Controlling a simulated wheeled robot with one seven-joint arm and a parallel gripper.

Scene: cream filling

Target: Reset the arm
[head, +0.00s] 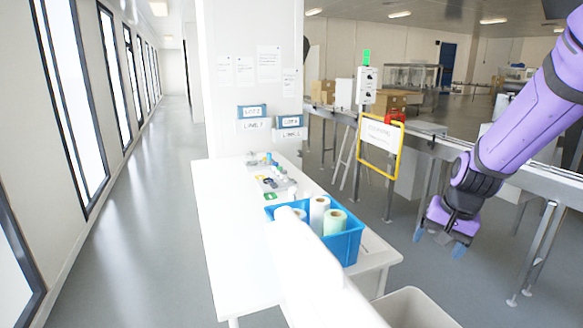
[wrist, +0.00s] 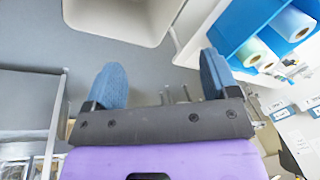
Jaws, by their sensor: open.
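My purple arm comes in from the right in the head view. My gripper (head: 437,245) hangs in the air to the right of the white table, with its blue-tipped fingers pointing down. In the wrist view my gripper (wrist: 162,82) has its two blue fingers wide apart. Nothing is between them except distant floor and fittings. It touches nothing.
A white table (head: 222,215) bears a blue crate (head: 346,247) with several rolls. A bin (head: 418,305) stands at its front right. A conveyor (head: 520,165) with metal legs runs behind my gripper. A yellow-framed sign (head: 380,140) stands beside it. The left aisle floor is clear.

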